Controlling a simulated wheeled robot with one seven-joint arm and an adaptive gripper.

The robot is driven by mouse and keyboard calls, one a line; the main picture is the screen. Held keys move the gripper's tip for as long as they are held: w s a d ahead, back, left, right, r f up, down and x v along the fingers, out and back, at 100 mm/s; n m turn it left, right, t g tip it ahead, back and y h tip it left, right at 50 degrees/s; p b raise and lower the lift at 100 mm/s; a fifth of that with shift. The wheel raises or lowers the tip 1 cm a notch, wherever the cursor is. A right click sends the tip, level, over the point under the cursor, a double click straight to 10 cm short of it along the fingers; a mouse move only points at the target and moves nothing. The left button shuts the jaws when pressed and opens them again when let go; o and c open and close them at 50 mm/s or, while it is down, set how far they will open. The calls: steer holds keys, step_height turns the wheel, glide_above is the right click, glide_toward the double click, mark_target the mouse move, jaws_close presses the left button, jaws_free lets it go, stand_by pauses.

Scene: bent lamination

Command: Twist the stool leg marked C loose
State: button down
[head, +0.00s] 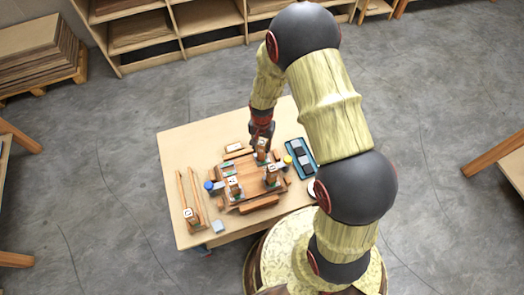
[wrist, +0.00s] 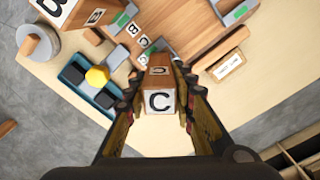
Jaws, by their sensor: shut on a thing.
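The stool leg marked C (wrist: 160,101) shows in the wrist view between my two fingers, with its white C label facing the camera. In the head view the leg (head: 262,156) stands at the far edge of the wooden stool seat (head: 250,181). My gripper (head: 261,132) is above it, pointing down. In the wrist view my gripper (wrist: 160,112) is shut on the leg, one finger on each side. The fingers hide the leg's sides, and its joint with the seat is hard to see.
Other marked legs (head: 271,177) (head: 234,187) stand on the seat. A dark tray (head: 301,157) lies to the right, with a yellow piece (wrist: 97,77) near it. Wooden strips and a lettered block (head: 191,217) lie at left. The table's (head: 190,150) far left corner is bare.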

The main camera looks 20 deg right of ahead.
steer(key=shift+n, duration=0.5)
steer(key=n, duration=0.2)
steer(key=shift+n, duration=0.4)
steer(key=shift+n+p, duration=0.3)
steer(key=shift+n, duration=0.1)
steer(key=n, duration=0.3)
steer(key=c, duration=1.5)
jaws_free()
steer(key=shift+c, duration=0.2)
steer(key=o, duration=0.4)
